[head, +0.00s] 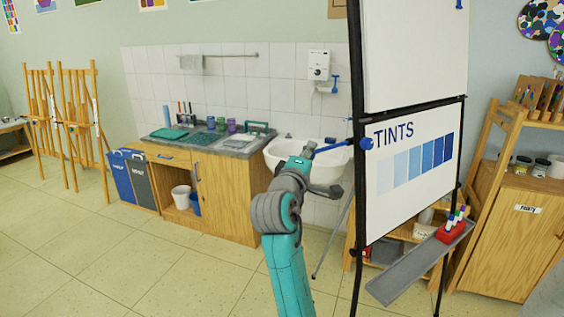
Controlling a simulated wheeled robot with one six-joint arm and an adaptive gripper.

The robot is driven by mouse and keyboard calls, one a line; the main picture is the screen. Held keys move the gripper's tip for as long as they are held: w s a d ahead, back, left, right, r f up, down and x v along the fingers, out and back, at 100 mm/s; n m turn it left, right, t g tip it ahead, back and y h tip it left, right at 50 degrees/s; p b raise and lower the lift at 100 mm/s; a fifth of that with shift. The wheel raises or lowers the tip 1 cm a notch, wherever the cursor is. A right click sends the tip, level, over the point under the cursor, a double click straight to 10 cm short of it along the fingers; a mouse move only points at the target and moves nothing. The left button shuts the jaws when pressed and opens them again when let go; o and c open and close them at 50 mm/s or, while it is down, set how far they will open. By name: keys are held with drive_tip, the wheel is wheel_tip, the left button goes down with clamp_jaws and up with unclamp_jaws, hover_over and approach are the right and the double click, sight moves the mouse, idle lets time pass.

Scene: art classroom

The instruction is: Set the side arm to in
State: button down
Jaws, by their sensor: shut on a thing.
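The flip chart (412,215) stands at centre right, with a blue side arm (335,146) on its left upright. The side arm reaches out to the left from a round blue knob (366,143), roughly level. My arm rises from the bottom of the head view. My gripper (311,149) is shut on the outer end of the side arm. The fingertips are small in the picture and partly hidden by my wrist.
A white sink (276,153) is on the wall behind my gripper, beside a wooden counter (228,195). A grey tray (420,265) with markers in a red holder juts from the chart's lower front. Open tiled floor lies at left.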

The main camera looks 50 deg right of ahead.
sight(341, 145)
drive_tip(key=s+d, duration=0.1)
drive_tip(key=d, duration=0.2)
drive_tip(key=s+d, duration=0.1)
drive_tip(key=d, duration=0.6)
drive_tip(key=shift+s+d, duration=0.25)
drive_tip(key=shift+s, duration=0.15)
drive_tip(key=c, duration=1)
unclamp_jaws()
drive_tip(key=shift+d, duration=0.15)
drive_tip(key=shift+o, duration=0.2)
drive_tip(key=v, duration=1.2)
